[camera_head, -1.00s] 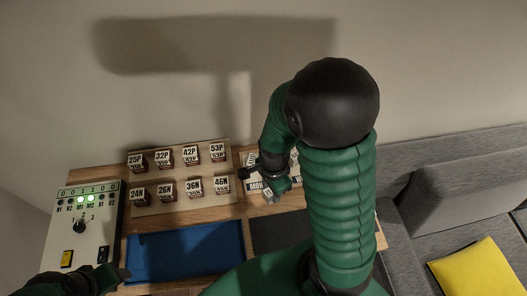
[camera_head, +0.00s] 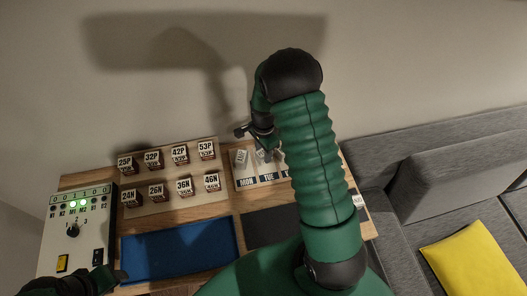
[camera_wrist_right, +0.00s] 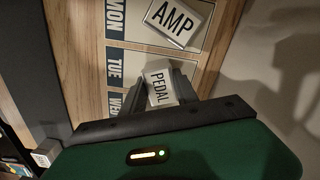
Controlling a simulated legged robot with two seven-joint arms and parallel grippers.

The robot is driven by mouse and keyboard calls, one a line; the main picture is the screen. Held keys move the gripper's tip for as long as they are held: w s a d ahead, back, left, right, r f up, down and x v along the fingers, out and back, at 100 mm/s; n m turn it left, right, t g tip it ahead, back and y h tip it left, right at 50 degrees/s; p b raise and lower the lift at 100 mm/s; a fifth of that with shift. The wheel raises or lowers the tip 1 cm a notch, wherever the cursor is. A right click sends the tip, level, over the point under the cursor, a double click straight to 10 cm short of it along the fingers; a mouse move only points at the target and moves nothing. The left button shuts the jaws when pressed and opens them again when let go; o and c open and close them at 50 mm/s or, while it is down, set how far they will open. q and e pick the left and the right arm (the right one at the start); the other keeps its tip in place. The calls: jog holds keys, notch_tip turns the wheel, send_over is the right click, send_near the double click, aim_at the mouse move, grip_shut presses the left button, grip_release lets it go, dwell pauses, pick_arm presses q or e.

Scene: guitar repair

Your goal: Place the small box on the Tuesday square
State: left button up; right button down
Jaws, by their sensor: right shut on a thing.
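My right gripper (camera_wrist_right: 160,92) is shut on a small box marked PEDAL (camera_wrist_right: 160,86), white-faced with grey sides. It holds the box over the day board, by the Tuesday square (camera_wrist_right: 125,68). In the head view the right gripper (camera_head: 264,152) is just behind the TUE label (camera_head: 267,177). I cannot tell whether the box touches the board. A larger box marked AMP (camera_wrist_right: 178,22) lies on the Monday side and shows in the head view (camera_head: 241,158). My left gripper (camera_head: 112,276) is dark at the lower left, its jaws unclear.
A control box (camera_head: 80,235) with green lights stands at the left. Several numbered blocks (camera_head: 180,155) stand on a board left of the day board. A blue tray (camera_head: 180,250) and a dark mat (camera_head: 265,229) lie in front. A grey sofa (camera_head: 450,180) is at right.

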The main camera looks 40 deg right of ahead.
jog(key=c, duration=1)
grip_release()
jog(key=shift+d, duration=0.15)
jog(key=shift+o, duration=0.3)
jog(key=shift+s, duration=0.1)
jog(key=shift+r, duration=0.1)
